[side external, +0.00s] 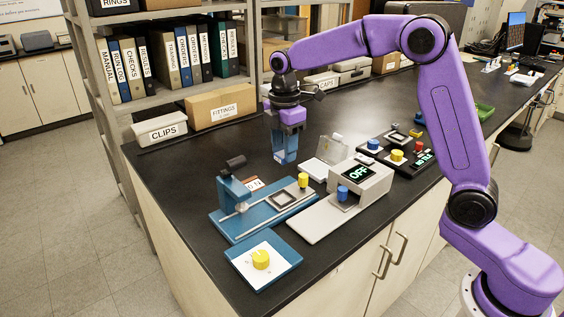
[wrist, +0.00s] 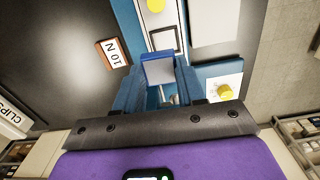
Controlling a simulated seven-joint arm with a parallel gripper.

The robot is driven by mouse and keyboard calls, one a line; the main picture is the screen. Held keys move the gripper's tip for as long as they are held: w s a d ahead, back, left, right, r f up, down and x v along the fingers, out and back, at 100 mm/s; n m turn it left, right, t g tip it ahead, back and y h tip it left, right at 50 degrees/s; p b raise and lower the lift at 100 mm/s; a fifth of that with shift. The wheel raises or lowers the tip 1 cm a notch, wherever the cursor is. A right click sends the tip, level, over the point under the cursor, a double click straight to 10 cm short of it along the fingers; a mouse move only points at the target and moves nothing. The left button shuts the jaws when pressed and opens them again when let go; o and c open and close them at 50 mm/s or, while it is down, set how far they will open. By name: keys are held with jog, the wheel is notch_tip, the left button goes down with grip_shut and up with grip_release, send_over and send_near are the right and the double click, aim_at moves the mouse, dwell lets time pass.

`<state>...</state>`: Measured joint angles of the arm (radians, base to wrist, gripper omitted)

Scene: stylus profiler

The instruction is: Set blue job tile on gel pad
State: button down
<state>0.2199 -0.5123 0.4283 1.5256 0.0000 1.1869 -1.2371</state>
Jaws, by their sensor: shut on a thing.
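My gripper (side external: 285,160) points down above the dark bench, behind the blue profiler base. In the wrist view its blue fingers (wrist: 158,84) are shut on the blue job tile (wrist: 158,68), which shows a pale face. In the side view the fingers mostly hide the tile. No label marks the gel pad. A white square pad (side external: 313,170) lies to the right of the gripper beside a clear raised lid (side external: 333,148). A dark-framed square (side external: 285,199) sits on the profiler base (side external: 238,222); I cannot tell which is the gel pad.
A blue upright with a dark head (side external: 234,178) stands on the profiler. An OFF display box (side external: 361,182) is to the right, with a dark control panel (side external: 385,160) behind. A yellow dial plate (side external: 262,262) is in front.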

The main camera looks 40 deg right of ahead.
jog(key=w+d+m, duration=0.3)
jog(key=d, duration=0.6)
jog(key=w+d+m, duration=0.2)
jog(key=d+m, duration=0.1)
jog(key=d, duration=0.6)
notch_tip(320, 180, down, 6)
jog(key=shift+w+a+f, duration=0.1)
jog(key=shift+f, duration=0.1)
send_over(317, 168)
jog(key=shift+f, duration=2.5)
jog(key=shift+f, duration=0.6)
